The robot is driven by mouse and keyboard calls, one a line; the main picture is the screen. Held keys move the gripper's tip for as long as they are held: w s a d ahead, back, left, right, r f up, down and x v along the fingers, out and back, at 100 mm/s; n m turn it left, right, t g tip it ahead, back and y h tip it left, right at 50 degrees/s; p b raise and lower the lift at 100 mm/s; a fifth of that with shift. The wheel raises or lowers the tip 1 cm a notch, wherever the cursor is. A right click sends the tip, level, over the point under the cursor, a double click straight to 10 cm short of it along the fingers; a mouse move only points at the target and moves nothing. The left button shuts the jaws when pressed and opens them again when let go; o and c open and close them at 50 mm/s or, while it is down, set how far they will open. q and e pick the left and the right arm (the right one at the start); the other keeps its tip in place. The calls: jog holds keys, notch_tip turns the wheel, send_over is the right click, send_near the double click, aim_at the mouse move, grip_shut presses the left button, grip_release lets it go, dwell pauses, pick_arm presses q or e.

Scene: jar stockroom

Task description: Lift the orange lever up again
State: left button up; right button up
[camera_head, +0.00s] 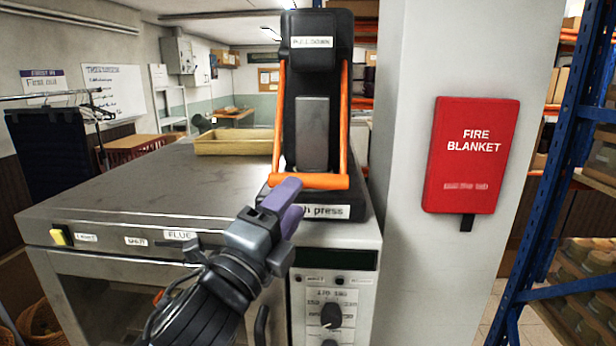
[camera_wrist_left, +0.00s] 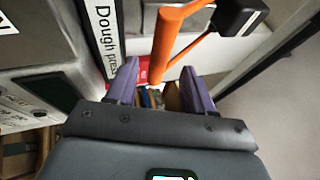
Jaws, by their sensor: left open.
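The orange lever (camera_head: 310,181) is a U-shaped handle on the black dough press (camera_head: 314,110). Its two side rods run down from the press head, and its crossbar sits low, just above the base with the "press" label. My left gripper (camera_head: 291,203) has purple fingers, is open, and is at the left end of the crossbar, in front of and just below it. In the left wrist view the orange bar (camera_wrist_left: 176,48) runs up from the gap between the two fingertips (camera_wrist_left: 158,70). I cannot tell whether the fingers touch it. My right gripper is not in view.
The press stands on a grey steel oven (camera_head: 135,195) with knobs on its front. A yellow tray (camera_head: 236,142) lies behind on the oven top. A pillar with a red fire blanket box (camera_head: 470,154) stands close on the right, beside blue shelving (camera_head: 555,165).

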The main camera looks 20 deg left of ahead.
aim_at(308, 181)
pick_arm(q)
jog(key=p+x, duration=0.1)
jog(key=x, duration=0.5)
jog(key=shift+w+r+p, duration=0.1)
jog(key=shift+w+p, duration=0.15)
jog(key=shift+p, duration=0.15)
grip_shut()
